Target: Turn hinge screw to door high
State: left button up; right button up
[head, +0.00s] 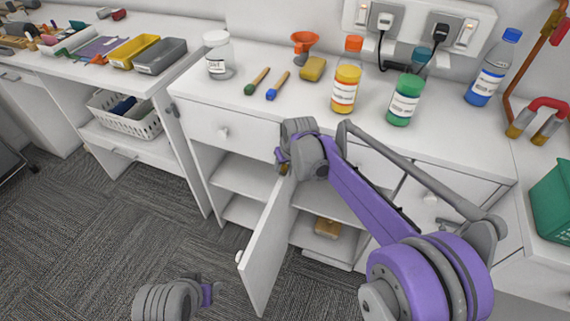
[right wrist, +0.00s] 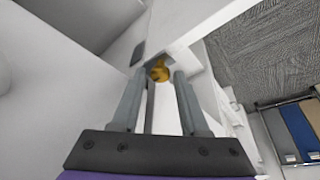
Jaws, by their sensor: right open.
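A white cabinet door (head: 268,245) stands swung open in the head view, with a round knob near its free edge. In the right wrist view a round, gold-coloured hinge screw (right wrist: 160,72) shows at the top of a white panel edge. My right gripper (right wrist: 162,82) is open, with its two grey fingers on either side of the screw. I cannot tell whether they touch it. In the head view my right gripper (head: 282,162) is at the upper end of the door, partly hidden by its own wrist. My left gripper (head: 214,292) is low over the carpet; its fingers are unclear.
The counter above holds a jar (head: 218,55), an orange bottle (head: 347,75), a green bottle (head: 405,98) and a blue bottle (head: 493,68). A brown block (head: 327,228) lies inside the cabinet. A white basket (head: 125,115) sits on a shelf at left. The carpet (head: 120,220) is clear.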

jog(key=shift+c, duration=0.2)
grip_shut()
jog(key=shift+r, duration=0.1)
jog(key=m, duration=0.1)
jog(key=m+h+p, duration=0.1)
jog(key=m, duration=0.1)
jog(key=shift+a+m+t+h+p, duration=0.25)
jog(key=shift+m+t+h+p, duration=0.05)
jog(key=shift+m+p, duration=0.1)
jog(key=m+h+p, duration=0.1)
jog(key=m, duration=0.1)
jog(key=m+h+p, duration=0.1)
jog(key=m, duration=0.2)
jog(key=shift+a, duration=0.2)
jog(key=m+g+h+p, duration=0.1)
jog(key=m, duration=0.2)
jog(key=m+p, duration=0.1)
jog(key=m, duration=0.1)
jog(key=shift+w+a+m+g+h, duration=0.15)
jog(key=shift+m+g+h, duration=0.25)
jog(key=shift+w+m+g+h+p, duration=0.15)
jog(key=shift+m+g+p, duration=0.3)
jog(key=shift+m, duration=0.8)
jog(key=shift+m+g+h+p, duration=0.15)
jog(key=shift+m+g+p, duration=0.3)
jog(key=shift+m, duration=0.8)
